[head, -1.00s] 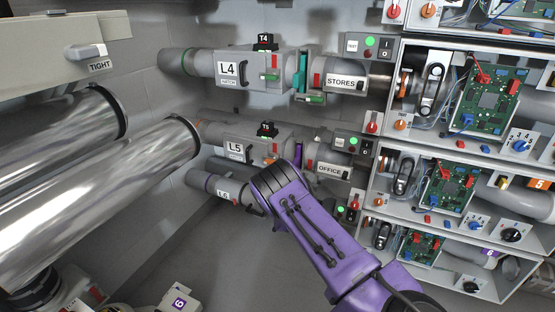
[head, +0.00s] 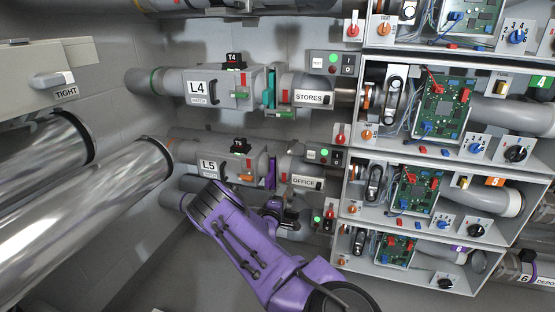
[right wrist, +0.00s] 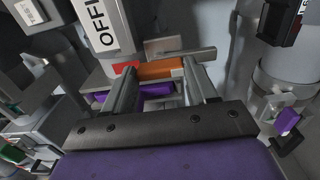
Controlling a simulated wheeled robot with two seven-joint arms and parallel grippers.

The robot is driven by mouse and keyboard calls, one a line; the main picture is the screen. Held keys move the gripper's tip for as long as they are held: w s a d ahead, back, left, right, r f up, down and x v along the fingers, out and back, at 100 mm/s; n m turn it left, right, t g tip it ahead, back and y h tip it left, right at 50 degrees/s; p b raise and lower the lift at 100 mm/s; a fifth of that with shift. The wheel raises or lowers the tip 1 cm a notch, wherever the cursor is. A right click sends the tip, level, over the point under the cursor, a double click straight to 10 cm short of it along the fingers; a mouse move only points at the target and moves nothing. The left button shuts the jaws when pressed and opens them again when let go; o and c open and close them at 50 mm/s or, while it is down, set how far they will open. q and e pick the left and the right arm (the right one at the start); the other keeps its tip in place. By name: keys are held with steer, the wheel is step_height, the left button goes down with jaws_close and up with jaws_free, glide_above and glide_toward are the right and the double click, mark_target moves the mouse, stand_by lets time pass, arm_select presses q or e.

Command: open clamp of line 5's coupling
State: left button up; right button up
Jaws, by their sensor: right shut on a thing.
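Line 5's coupling (head: 271,172) is a narrow purple part between the grey L5 box (head: 208,165) and the OFFICE pipe (head: 304,181) in the head view. In the right wrist view, the two grey fingers of my right gripper (right wrist: 160,76) are shut on an orange clamp lever (right wrist: 160,70). The lever is beside the OFFICE label (right wrist: 100,25) and a red tab (right wrist: 125,67). How far the clamp is open I cannot tell. My left gripper is not in view.
The L4 line (head: 198,88) with its STORES pipe runs above. A control box (head: 324,154) with a green light is at the right of the coupling. Open circuit-board bays (head: 420,195) fill the right side. Big shiny pipes (head: 95,220) are at the left.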

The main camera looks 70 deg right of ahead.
steer(key=o, duration=1.5)
steer(key=shift+a, duration=0.1)
steer(key=a, duration=1)
steer(key=shift+s+a+p, duration=0.2)
steer(key=shift+s+p, duration=0.2)
